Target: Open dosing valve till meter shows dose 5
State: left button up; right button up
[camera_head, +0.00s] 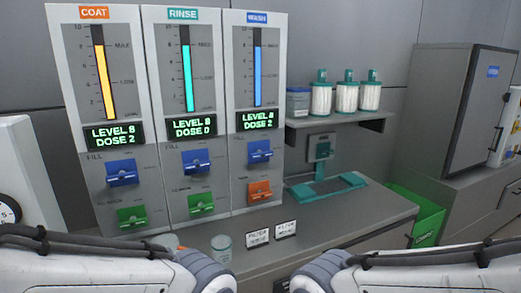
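Three dosing panels stand side by side. The coat panel (96,58) has a yellow gauge, and its meter (113,134) reads LEVEL 8, DOSE 2. The rinse panel (184,45) has a teal gauge, and its meter (192,128) reads LEVEL 8, DOSE 0. The third panel's label is blurred; its gauge is blue, and its meter (257,121) seems to read LEVEL 8, DOSE 2. Each has a blue upper valve handle (121,172). The lower valve handles are green on coat (131,216) and rinse (200,203), orange on the third (259,192). Neither gripper shows; only arm links do.
A glass jar (221,248) and two filter label cards (257,240) are on the grey counter (345,223). A teal stand (327,187) is behind. Several white canisters (345,98) line a shelf. A green bin (428,213) and grey cabinet (462,110) are at right.

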aim_at(259, 194)
jog(key=z, duration=0.7)
jog(key=i, duration=0.9)
jog(key=z, duration=0.15)
